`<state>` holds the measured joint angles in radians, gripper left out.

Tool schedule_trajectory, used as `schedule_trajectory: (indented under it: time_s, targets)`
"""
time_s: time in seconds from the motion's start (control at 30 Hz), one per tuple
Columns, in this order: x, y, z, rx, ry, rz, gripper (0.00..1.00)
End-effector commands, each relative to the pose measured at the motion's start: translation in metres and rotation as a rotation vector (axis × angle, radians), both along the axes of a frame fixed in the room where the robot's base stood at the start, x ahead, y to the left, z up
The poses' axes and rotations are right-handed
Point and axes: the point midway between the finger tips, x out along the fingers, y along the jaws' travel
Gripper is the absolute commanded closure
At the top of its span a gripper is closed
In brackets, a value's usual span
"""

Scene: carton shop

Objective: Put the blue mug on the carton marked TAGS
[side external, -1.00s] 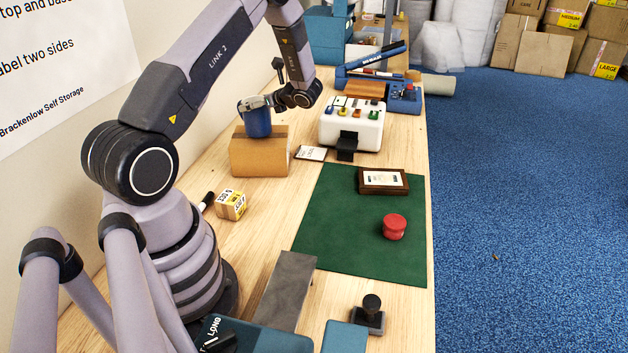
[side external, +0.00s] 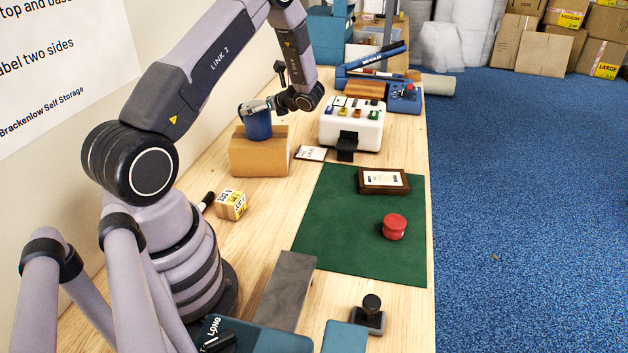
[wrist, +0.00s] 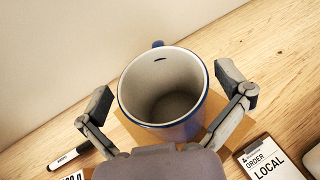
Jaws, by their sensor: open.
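The blue mug (side external: 258,125) stands upright on a plain brown carton (side external: 259,157) near the wall. In the wrist view the mug (wrist: 165,95) shows its pale, empty inside, with its handle on the far side. My gripper (wrist: 164,90) is open, with one finger on each side of the mug and a gap between each finger and the wall of the mug. Its fingers also show at the mug's rim in the side view (side external: 257,106). I see no TAGS marking on the carton's visible faces.
A clipboard (side external: 311,153) and a white box with coloured knobs (side external: 352,125) stand right of the carton. A green mat (side external: 350,240) holds a red round object (side external: 394,227) and a framed card (side external: 383,180).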

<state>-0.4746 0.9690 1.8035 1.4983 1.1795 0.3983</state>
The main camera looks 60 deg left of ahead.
Motion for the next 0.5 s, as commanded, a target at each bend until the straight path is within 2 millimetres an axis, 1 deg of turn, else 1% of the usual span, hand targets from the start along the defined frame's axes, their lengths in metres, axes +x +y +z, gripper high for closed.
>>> schedule_trajectory:
  time_s: [0.17, 0.3, 0.4, 0.5]
  targets:
    - [0.014, -0.03, 0.013, 0.001, -0.001, -0.006, 0.0]
    - [0.025, -0.057, 0.026, 0.002, -0.002, -0.006, 0.0]
    - [0.032, -0.074, 0.033, 0.001, -0.002, -0.005, 0.0]
    - [0.036, -0.086, 0.038, 0.001, -0.001, -0.003, 0.0]
